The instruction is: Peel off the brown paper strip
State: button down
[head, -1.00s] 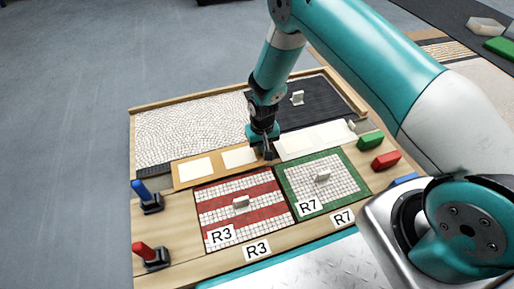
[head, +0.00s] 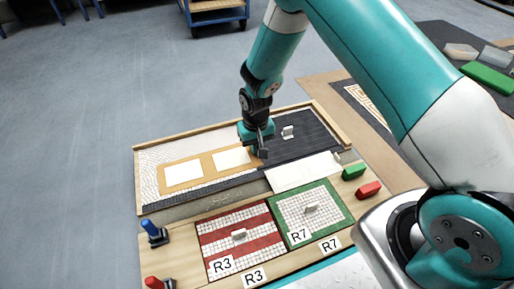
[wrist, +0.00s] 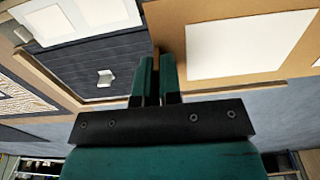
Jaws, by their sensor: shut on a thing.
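The brown paper strip (head: 209,166) has two white rectangles on it. In the head view it is over the lower part of the white pebbled mosaic, apart from the row in front of it. My gripper (head: 263,154) is shut on its right end. In the wrist view the strip (wrist: 228,17) spreads out to the right of my gripper (wrist: 158,70), one white rectangle showing large. I cannot tell how high it hangs above the mosaic. A white sheet (head: 303,173) lies to the right, below the dark panel (head: 305,135).
In front lie a red-striped panel (head: 224,253) and a green-bordered panel (head: 338,217), each with a small pale handle. Blue and red levers (head: 153,232) stand at the left. Green (head: 353,172) and red blocks (head: 369,190) lie at the right. A wooden rim (head: 137,181) edges the mosaic.

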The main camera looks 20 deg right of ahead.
jog(key=shift+r+p, duration=4.45)
jog(key=shift+r, duration=0.4)
